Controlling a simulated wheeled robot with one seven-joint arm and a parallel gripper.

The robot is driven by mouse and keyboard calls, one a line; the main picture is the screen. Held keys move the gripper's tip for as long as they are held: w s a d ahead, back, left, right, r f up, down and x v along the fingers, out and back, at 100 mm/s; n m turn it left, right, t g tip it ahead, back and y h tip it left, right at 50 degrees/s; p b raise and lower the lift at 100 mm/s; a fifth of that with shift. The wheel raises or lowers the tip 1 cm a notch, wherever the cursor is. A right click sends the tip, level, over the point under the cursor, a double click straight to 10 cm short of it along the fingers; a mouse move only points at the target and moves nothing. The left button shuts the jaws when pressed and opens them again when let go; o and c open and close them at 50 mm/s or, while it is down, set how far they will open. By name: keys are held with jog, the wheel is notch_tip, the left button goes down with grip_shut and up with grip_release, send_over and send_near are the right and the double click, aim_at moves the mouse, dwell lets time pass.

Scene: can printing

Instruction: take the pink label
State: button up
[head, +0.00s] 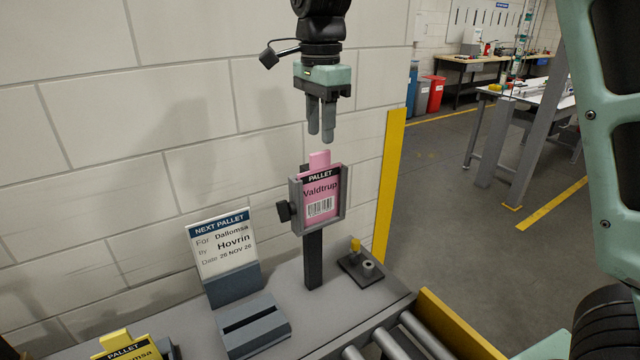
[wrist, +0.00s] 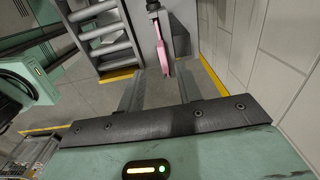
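The pink label (head: 320,190) reads "PALLET Valdtrup" above a barcode. It stands upright in a grey frame holder (head: 294,208) on a dark post, with its pink tab (head: 319,160) sticking up above the frame. My gripper (head: 321,138) points down just above the tab, apart from it. Its fingers are spread with nothing between them. In the wrist view, the pink label (wrist: 163,52) shows edge-on beyond the fingertips of my gripper (wrist: 160,88), lined up with the gap, toward the right finger.
A "NEXT PALLET" sign (head: 222,244) for Dallomsa stands left of the post, behind an empty slotted grey block (head: 253,326). A yellow label (head: 130,348) is at the lower left. A small dark plate with pegs (head: 362,268) lies right of the post. The wall (head: 200,130) is close behind.

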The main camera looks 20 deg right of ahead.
aim_at(320, 152)
jog(key=shift+w+f+p, duration=0.2)
jog(key=shift+f+p, duration=1.1)
jog(key=shift+f, duration=1.9)
grip_shut()
